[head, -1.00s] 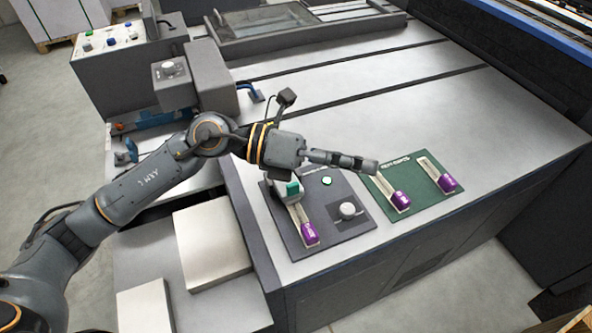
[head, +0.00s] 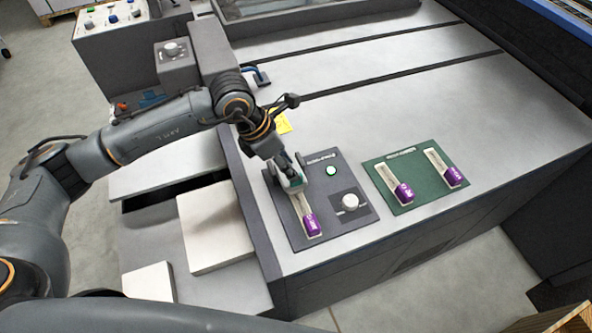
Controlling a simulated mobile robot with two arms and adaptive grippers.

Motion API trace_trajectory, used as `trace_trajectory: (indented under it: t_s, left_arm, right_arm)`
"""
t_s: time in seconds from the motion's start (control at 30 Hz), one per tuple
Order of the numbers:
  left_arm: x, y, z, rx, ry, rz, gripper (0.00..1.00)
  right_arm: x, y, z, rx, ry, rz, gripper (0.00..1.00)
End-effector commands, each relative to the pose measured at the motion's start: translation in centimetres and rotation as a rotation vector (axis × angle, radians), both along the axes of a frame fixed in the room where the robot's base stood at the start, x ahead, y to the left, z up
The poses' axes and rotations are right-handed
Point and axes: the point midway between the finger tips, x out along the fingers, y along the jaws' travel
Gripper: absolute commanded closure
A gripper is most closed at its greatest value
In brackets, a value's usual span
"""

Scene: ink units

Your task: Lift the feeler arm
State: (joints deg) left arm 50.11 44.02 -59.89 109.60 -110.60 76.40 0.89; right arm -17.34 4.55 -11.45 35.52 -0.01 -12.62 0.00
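A dark grey panel (head: 330,225) lies on the near left of the machine's top. On it, a teal-and-white piece (head: 293,186), which looks like the feeler arm's handle, sits at the upper end of a pale strip. A purple cartridge-like block (head: 312,223) is at the strip's lower end. My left gripper (head: 288,168) points down at the teal piece, its fingers spread on either side of it; contact cannot be told. The gripper partly hides the piece. My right gripper is out of view.
A green panel (head: 421,202) to the right holds two pale strips with purple blocks (head: 404,193). A yellow note (head: 283,122) lies behind my gripper. White blocks (head: 213,227) stand on the lower ledge at left. The grey top beyond the panels is clear.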

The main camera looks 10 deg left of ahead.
Motion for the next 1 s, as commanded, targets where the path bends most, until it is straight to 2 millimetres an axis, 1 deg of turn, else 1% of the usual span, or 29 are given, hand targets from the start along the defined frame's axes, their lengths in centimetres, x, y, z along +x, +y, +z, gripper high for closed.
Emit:
trace_trajectory:
  t_s: [0.03,0.13,0.3,0.43,0.67,0.77,0.8,0.83,0.87,1.0]
  left_arm:
    - [0.1,-0.4,-0.8,-0.001,0.005,0.000,0.64]
    - [0.3,-1.0,-2.3,-0.001,0.003,0.000,0.64]
    - [0.6,-1.7,-3.9,-0.001,0.000,0.000,0.64]
    - [0.6,-1.8,-4.4,-0.001,0.001,0.000,0.64]
    - [0.6,-1.8,-4.5,-0.001,0.000,0.000,0.64]
    - [0.7,-1.8,-4.5,-0.001,0.000,0.000,0.82]
    - [0.7,-1.8,-4.5,-0.001,0.000,0.000,0.91]
    - [0.7,-1.8,-4.5,-0.001,0.000,0.000,0.97]
    - [0.7,-1.8,-4.4,-0.001,0.000,0.000,1.00]
    - [0.7,-1.8,-4.4,-0.001,-0.001,0.000,1.00]
  right_arm:
    - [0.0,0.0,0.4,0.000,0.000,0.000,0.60]
    - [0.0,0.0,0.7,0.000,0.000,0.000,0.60]
    - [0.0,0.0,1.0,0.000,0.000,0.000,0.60]
    - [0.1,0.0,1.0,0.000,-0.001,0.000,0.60]
    - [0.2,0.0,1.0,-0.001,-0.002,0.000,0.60]
    - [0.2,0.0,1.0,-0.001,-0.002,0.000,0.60]
    - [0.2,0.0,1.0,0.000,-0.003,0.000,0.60]
    - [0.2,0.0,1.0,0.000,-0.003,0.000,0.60]
    - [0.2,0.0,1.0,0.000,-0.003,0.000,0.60]
    - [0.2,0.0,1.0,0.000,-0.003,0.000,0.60]
